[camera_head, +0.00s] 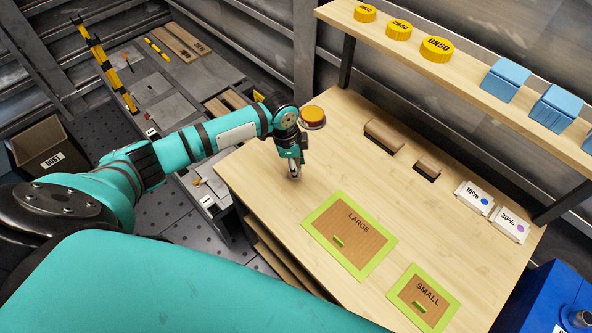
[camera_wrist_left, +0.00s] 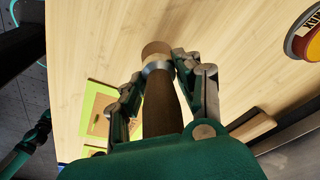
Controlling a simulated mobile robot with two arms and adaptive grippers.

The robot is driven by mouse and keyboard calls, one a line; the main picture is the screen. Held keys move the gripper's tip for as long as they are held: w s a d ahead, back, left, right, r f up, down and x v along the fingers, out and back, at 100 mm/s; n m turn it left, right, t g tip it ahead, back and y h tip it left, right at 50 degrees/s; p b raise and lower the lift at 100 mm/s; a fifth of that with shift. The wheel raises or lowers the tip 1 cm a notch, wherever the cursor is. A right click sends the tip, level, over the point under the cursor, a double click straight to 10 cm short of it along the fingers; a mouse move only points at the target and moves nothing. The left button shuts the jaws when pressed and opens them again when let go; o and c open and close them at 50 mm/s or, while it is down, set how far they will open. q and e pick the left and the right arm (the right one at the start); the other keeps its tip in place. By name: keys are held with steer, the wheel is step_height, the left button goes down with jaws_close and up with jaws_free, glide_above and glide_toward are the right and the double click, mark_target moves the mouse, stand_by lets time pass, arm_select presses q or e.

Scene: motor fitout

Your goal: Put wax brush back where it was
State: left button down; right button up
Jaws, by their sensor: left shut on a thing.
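The wax brush (camera_wrist_left: 163,103) shows in the left wrist view, with a brown handle, a metal ferrule and a tan end. My left gripper (camera_wrist_left: 160,78) is shut on it, with fingers on both sides and the tan end pointing away from the wrist. In the head view my left gripper (camera_head: 293,168) is over the left part of the wooden bench (camera_head: 262,175); the brush is hardly visible there. A round tin (camera_head: 312,116) with an orange top stands behind the gripper; its red and yellow side shows in the left wrist view (camera_wrist_left: 303,38). My right gripper is out of view.
Green-edged LARGE (camera_head: 350,235) and SMALL (camera_head: 422,298) mats lie in front. A shelf (camera_head: 470,75) holds yellow caps and blue boxes. The bench between gripper and mats is clear.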

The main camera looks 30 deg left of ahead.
arm_select(q)
step_height(320, 180, down, 3)
steer(key=shift+s+r+p, duration=0.15)
steer(key=shift+r+p, duration=0.05)
steer(key=shift+p, duration=0.15)
steer(key=shift+d+f, duration=0.1)
steer(key=shift+f, duration=0.2)
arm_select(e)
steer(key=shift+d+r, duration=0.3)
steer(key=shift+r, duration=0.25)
arm_select(q)
steer(key=shift+f, duration=0.1)
steer(key=shift+f, duration=0.1)
steer(key=c, duration=0.9)
jaws_free()
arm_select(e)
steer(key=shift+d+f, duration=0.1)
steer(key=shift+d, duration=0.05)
